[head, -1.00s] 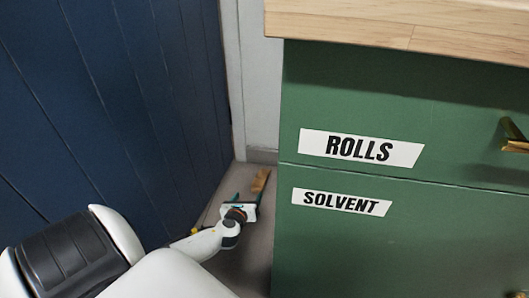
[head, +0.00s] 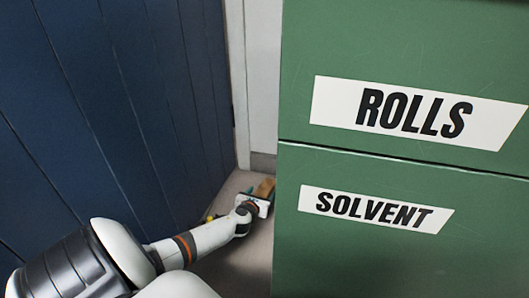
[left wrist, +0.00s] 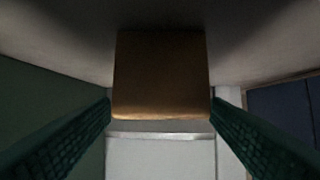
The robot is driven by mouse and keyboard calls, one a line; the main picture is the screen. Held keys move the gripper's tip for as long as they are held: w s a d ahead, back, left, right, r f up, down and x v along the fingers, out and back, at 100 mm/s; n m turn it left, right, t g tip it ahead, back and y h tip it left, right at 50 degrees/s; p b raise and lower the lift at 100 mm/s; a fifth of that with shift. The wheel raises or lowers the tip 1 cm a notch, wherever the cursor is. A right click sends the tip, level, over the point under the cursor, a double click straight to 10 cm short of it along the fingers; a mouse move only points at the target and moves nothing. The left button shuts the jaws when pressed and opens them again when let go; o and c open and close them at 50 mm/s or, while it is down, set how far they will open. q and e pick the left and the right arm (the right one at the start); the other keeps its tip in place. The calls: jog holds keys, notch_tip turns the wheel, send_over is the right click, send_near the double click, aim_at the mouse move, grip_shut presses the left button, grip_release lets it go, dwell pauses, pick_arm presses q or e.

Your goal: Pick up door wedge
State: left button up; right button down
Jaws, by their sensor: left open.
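The door wedge (head: 265,187) is a small tan wooden block on the floor in the narrow gap between the blue panelled wall and the green cabinet. In the left wrist view the wedge (left wrist: 161,72) fills the upper middle. My left gripper (head: 260,194) reaches down into the gap at the wedge. In the left wrist view its two green ribbed fingers (left wrist: 161,108) are open, one on each side of the wedge's near end. I cannot tell whether either finger touches it. My arm and gripper hide part of the wedge in the head view. My right gripper is out of view.
The green cabinet (head: 370,262) with ROLLS and SOLVENT labels stands close on the right. The blue panelled wall (head: 120,110) is close on the left. A white post (head: 262,80) closes the back. Only a narrow strip of floor (head: 245,262) is free.

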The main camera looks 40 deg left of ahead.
aim_at(265, 188)
pick_arm(q)
jog(key=b+x, duration=0.1)
jog(key=x, duration=0.1)
jog(key=b+x, duration=0.1)
jog(key=x, duration=0.1)
jog(key=shift+s+f+b, duration=0.15)
jog(key=shift+f+b, duration=0.05)
jog(key=shift+b, duration=0.2)
jog(key=shift+w+a, duration=0.1)
jog(key=shift+w, duration=0.25)
jog(key=c, duration=1.1)
